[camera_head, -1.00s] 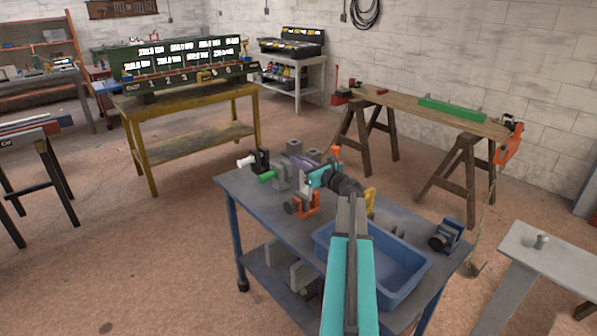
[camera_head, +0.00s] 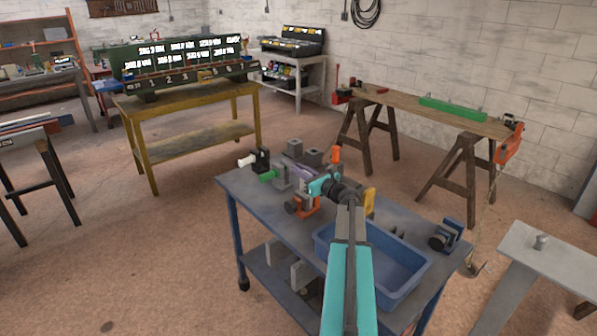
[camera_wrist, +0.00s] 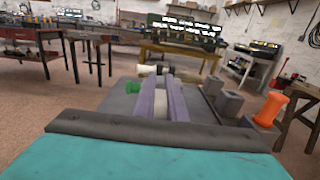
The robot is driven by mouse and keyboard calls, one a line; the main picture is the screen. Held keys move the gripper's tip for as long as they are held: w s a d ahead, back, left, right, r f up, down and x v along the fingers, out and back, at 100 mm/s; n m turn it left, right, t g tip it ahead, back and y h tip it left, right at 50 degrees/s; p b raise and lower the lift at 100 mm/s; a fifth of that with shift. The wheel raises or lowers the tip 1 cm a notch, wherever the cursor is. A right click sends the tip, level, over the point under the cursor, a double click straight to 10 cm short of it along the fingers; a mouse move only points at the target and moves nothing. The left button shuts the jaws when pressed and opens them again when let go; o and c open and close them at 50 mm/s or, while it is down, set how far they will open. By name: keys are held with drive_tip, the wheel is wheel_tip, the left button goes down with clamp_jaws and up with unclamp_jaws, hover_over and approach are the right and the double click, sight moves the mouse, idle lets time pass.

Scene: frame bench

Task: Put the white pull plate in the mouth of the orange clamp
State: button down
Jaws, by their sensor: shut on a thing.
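My gripper (camera_wrist: 164,94) shows two purple fingers in the wrist view, shut on a pale plate (camera_wrist: 161,104), apparently the white pull plate. Only a small part of the plate shows between the fingers. In the head view my gripper (camera_head: 300,180) is over the left part of the blue bench, and the plate cannot be made out. The orange clamp (camera_head: 304,209), with a dark round knob, stands on the bench just below my gripper. Its mouth is hidden behind my gripper, so I cannot tell whether the plate touches it. I cannot make it out in the wrist view.
A black clamp with a white handle (camera_head: 247,160) and a green handle (camera_head: 267,176) are close on the left. An upright orange handle (camera_head: 336,154) and yellow part (camera_head: 369,200) stand right. A blue tray (camera_head: 416,276) and blue clamp (camera_head: 449,233) are farther right.

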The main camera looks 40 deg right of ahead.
drive_tip(key=c, duration=1.8)
unclamp_jaws()
drive_tip(key=shift+f, duration=0.1)
drive_tip(key=shift+r, duration=0.2)
drive_tip(key=shift+s+a+b, duration=0.2)
drive_tip(key=shift+s+b, duration=0.45)
drive_tip(key=shift+s, duration=2.35)
drive_tip(key=shift+s+a+b, duration=0.2)
drive_tip(key=shift+s+b, duration=0.4)
drive_tip(key=shift+s, duration=2.4)
